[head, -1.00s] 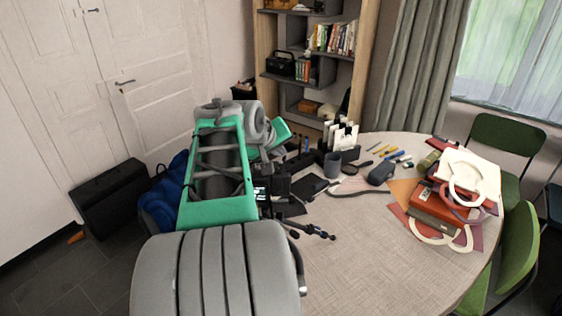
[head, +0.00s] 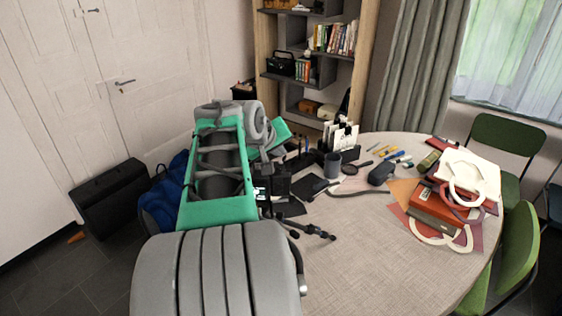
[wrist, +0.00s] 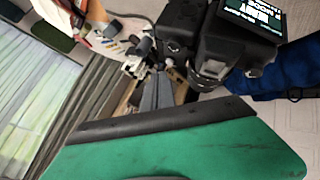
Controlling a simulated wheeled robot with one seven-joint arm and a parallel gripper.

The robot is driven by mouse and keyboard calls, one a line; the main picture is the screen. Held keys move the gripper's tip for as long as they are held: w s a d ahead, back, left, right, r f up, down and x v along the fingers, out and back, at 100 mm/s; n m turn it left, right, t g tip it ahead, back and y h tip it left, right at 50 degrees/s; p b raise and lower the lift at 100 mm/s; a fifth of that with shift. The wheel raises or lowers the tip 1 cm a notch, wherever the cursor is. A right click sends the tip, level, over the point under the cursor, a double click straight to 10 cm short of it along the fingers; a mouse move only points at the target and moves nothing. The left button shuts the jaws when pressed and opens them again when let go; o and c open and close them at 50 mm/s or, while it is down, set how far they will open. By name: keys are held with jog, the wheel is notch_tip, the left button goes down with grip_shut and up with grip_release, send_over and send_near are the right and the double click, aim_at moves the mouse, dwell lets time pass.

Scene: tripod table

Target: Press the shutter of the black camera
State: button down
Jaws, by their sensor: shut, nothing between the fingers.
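The black camera (head: 278,181) stands on a small black tripod (head: 310,231) near the table's left edge. My arm partly covers it in the head view. In the wrist view the camera's dark body (wrist: 192,32) fills the top middle, with a lit screen (wrist: 256,20) at its right and a round lens-like part below. My gripper (wrist: 157,73) shows in the wrist view as two grey fingers close together, shut and empty. Its tips are just below and left of the camera body in that picture; whether they touch it I cannot tell. The shutter button is not clearly visible.
The round table (head: 370,235) also carries a grey cup (head: 333,165), a dark case (head: 381,174), pens and a stack of books (head: 437,205) at the right. The table's front middle is clear. A blue bag (head: 160,205) lies left of my arm.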

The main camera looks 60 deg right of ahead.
jog(key=shift+f+b, duration=0.4)
jog(key=shift+f, duration=0.05)
jog(key=shift+f, duration=0.3)
dwell(0.4)
jog(key=shift+r, duration=0.75)
jog(key=shift+r+p, duration=2.1)
jog(key=shift+r, duration=0.4)
